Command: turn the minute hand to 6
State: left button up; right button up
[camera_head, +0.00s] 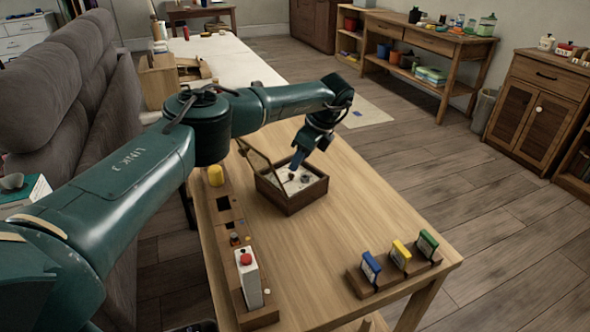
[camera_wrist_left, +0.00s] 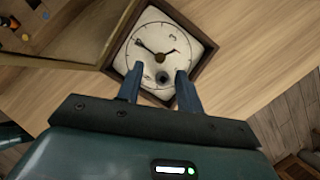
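A square clock (camera_head: 276,194) in a dark wooden case lies face up on the wooden table, its hinged glazed cover (camera_head: 255,155) standing open at the left. In the left wrist view its white dial (camera_wrist_left: 148,30) shows two dark hands; the longer one (camera_wrist_left: 145,46) points toward the upper left. My left gripper (camera_head: 297,162) is over the dial. My right gripper is out of view.
A wooden strip with a yellow cylinder (camera_head: 215,175) and a white box with a red button (camera_head: 247,275) runs along the table's left side. A rack (camera_head: 355,281) with blue, yellow and green cards stands at the front right. The table right of the clock is clear.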

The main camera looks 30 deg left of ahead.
aim_at(291, 175)
pick_arm(q)
jog(key=shift+x, duration=2.25)
grip_shut()
